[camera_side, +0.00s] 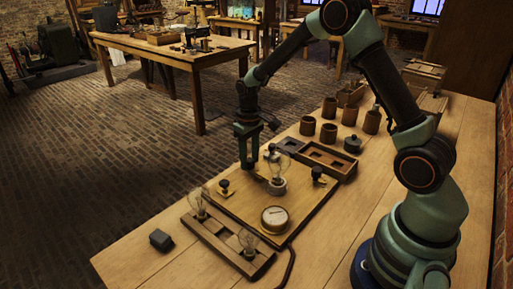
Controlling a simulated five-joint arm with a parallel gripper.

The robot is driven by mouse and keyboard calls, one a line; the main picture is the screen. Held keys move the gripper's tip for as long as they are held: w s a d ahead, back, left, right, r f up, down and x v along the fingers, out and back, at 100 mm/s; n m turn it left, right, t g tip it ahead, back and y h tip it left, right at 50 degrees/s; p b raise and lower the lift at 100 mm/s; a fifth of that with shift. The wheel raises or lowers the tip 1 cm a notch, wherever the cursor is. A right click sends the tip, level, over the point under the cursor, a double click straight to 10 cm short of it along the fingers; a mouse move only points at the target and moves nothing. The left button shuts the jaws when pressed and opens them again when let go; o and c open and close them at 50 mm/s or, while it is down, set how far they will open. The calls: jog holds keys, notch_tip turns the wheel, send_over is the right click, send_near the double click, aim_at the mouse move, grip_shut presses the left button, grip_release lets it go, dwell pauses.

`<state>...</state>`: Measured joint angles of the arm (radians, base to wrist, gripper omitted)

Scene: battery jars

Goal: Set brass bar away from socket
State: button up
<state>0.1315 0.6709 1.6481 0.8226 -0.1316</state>
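A wooden board (240,215) lies on the table, with a round socket (277,187) near its middle. A clear glass bulb (280,166) stands upright in or on the socket. My gripper (247,165) points down over the board's far left edge, left of the bulb and apart from it. Its fingers are seen nearly edge-on, so I cannot tell whether they are open or hold something. I cannot make out the brass bar; it is too small or hidden. Black-knobbed terminals stand on the board at left (224,188) and right (318,175).
A round dial gauge (274,217) sits at the board's near side. A wooden rack (228,243) with bulbs lies in front, beside a dark block (161,240). A compartment tray (325,158) and several brown jars (328,132) stand behind.

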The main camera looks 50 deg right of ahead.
grip_shut()
dwell(1.2)
